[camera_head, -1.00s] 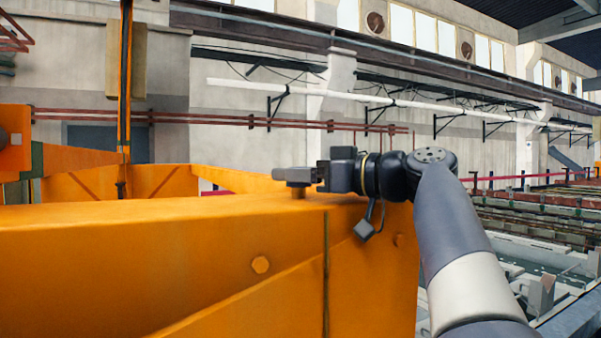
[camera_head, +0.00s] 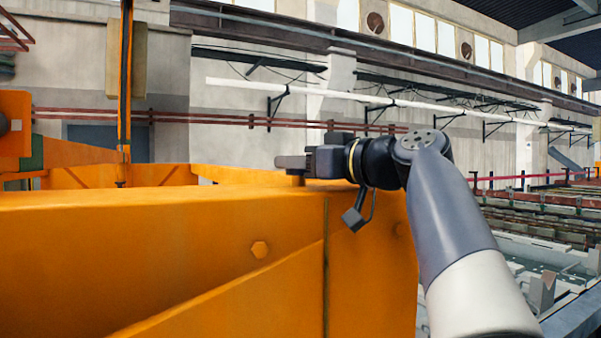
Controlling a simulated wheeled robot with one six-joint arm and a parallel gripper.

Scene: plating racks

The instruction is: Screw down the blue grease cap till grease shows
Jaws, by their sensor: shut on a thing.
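My gripper (camera_head: 290,162) is at the top of the orange beam (camera_head: 150,225), at its right part, reaching in from the right. Its grey jaws are shut just above a short orange-brown stub (camera_head: 296,181) that stands on the beam's top face. No blue shows; the grease cap seems to be hidden between the jaws. No grease can be made out at the stub.
An upright orange post (camera_head: 125,95) stands behind the beam at the left. Low tanks and rails (camera_head: 540,235) lie at the right, beyond my arm.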

